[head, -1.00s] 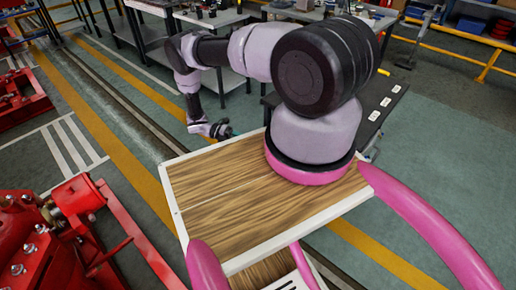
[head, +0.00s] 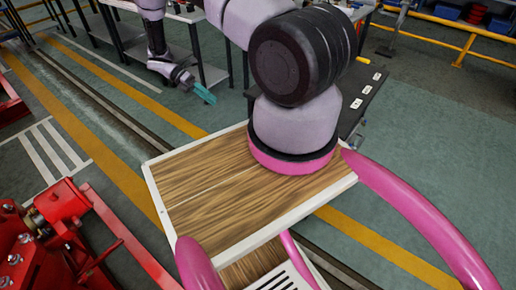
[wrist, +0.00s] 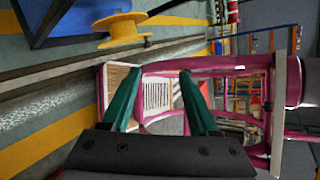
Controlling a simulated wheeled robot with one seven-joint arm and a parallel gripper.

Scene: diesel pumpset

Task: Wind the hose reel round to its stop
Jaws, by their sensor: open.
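A yellow spool with a round flange, which looks like the hose reel (wrist: 122,28), shows at the upper left of the wrist view, beside a blue panel. A small dark knob sits by its lower right edge; I cannot tell if it is the crank handle. My gripper (head: 204,93) is stretched out over the floor at the upper left of the head view. Its two teal fingers (wrist: 160,72) are apart with nothing between them in the wrist view. The reel lies beyond and to the left of the fingers, not touching them. I cannot make out the reel in the head view.
The blue panel (wrist: 68,18) stands close by the reel. Red machinery (head: 70,225) fills the lower left of the head view. Grey workbenches (head: 215,20) stand at the back. Open green floor with yellow lines lies beneath my gripper.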

